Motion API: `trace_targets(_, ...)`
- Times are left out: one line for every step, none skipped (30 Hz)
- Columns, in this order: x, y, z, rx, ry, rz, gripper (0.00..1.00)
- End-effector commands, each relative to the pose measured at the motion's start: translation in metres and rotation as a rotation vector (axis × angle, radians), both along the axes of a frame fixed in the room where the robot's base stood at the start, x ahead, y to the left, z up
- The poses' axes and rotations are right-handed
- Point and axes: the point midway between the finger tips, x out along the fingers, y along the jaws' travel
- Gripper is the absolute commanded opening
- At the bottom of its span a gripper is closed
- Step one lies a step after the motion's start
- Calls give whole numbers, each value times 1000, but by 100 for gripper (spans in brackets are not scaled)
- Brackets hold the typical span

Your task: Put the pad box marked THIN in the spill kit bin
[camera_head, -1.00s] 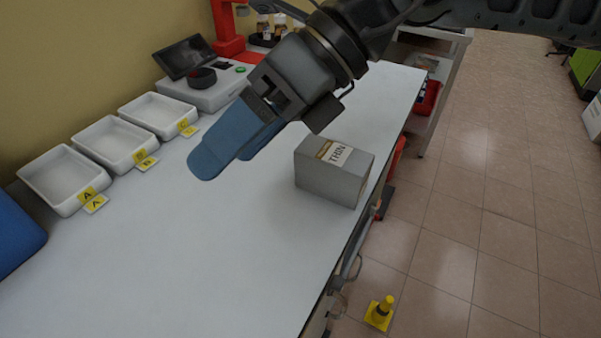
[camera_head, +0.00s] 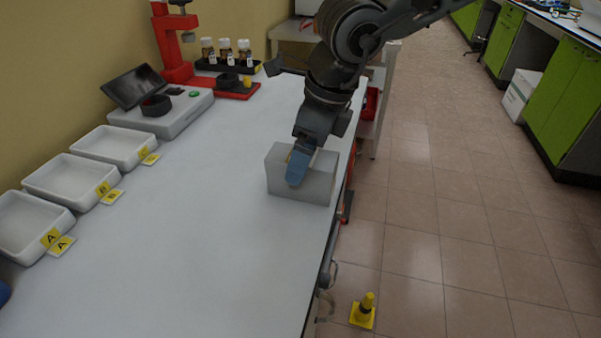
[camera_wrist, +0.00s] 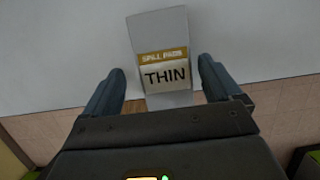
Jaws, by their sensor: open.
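The grey pad box marked THIN (camera_head: 281,183) stands upright on the white bench near its right edge. In the wrist view its top shows a tan band reading SPILL PADS and the word THIN (camera_wrist: 165,60). My gripper (camera_head: 297,172) is over the box, pointing down, with its blue fingers open. In the wrist view the two fingers (camera_wrist: 160,85) are on either side of the box, with gaps between them and its sides. In the head view, my gripper hides the box's label. I cannot make out the spill kit bin for certain.
White trays (camera_head: 72,182) with yellow A, B and C tags line the bench's left side. A grey instrument (camera_head: 165,112) and a red stand (camera_head: 178,50) with several bottles are behind them. A yellow floor marker (camera_head: 363,312) stands right of the bench. The front bench surface is clear.

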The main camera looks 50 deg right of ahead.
Motion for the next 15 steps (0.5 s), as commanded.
trace_targets(2, -1, -5, 1, 3, 0, 92)
trace_targets(3, -1, -9, 1, 3, 1, 92)
trace_targets(6, -2, -15, 1, 2, 1, 92)
trace_targets(7, -2, -19, 2, 3, 1, 92)
trace_targets(8, -2, -24, 2, 2, 1, 92)
trace_targets(10, -2, -30, 2, 2, 3, 92)
trace_targets(10, -1, -33, 2, 2, 2, 92)
trace_targets(11, -1, -36, 2, 1, 2, 92)
trace_targets(12, -1, -39, 2, 1, 1, 92)
trace_targets(12, -1, -41, 0, 1, 1, 92)
trace_targets(12, -1, -42, 1, 1, 0, 92)
trace_targets(13, -1, -43, 1, 1, 0, 92)
trace_targets(13, -1, -43, 1, 1, 0, 92)
trace_targets(13, -1, -43, 1, 1, 0, 92)
trace_targets(13, -1, -43, 0, 1, 1, 92)
